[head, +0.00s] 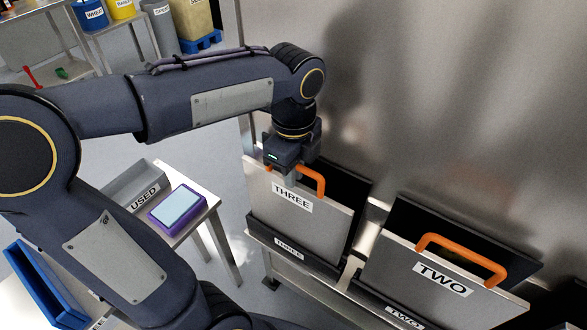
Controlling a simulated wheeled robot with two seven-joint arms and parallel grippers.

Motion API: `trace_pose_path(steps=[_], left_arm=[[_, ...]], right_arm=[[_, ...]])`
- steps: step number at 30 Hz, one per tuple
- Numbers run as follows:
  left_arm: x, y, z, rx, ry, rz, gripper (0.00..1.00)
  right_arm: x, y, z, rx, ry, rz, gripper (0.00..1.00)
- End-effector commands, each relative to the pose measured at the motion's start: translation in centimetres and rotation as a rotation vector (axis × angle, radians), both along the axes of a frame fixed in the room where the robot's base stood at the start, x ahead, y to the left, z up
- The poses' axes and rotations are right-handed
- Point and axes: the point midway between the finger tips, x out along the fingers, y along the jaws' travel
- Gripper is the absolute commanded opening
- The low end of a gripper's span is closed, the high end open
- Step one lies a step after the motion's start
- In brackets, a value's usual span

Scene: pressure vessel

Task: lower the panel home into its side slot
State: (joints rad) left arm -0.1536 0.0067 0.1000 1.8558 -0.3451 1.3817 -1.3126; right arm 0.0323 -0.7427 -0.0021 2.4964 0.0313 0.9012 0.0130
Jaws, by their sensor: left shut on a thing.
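The grey panel labelled THREE (325,217) hangs upright from my left gripper (291,177), which is shut on its orange handle (314,180). The panel's lower edge is at or inside the dark slot labelled THREE (290,249); I cannot tell how deep it sits. A black plate shows behind it. The panel labelled TWO (400,262), with its own orange handle (462,256), stands in the slot labelled TWO (404,315) to the right. My right gripper is not in view.
A large steel vessel wall (430,90) rises behind the slots. A small table at left carries a grey tray labelled USED (140,186) and a purple-edged pad (178,209). A blue tray (45,285) lies lower left. Bins stand at the far top left.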

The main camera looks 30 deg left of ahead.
Motion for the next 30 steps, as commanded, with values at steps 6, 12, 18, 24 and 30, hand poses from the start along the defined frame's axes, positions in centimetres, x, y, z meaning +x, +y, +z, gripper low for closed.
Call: trace_pose_path(steps=[6, 12, 18, 24, 30], left_arm=[[0.0, 0.0, -0.5, 0.0, -0.002, 0.0, 0.0], [0.0, 0.0, -0.5, 0.0, -0.001, 0.0, 0.34], [0.0, 0.0, -0.5, 0.0, 0.0, 0.0, 0.38], [0.0, 0.0, 0.3, 0.0, 0.0, 0.0, 0.38], [0.1, 0.0, 3.7, -0.001, -0.004, -0.001, 0.38]], right_arm=[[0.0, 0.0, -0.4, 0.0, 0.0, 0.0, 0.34], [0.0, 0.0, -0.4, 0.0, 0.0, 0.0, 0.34], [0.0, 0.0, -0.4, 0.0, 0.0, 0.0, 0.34], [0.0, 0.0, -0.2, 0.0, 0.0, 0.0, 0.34], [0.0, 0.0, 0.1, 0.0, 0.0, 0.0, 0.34]])
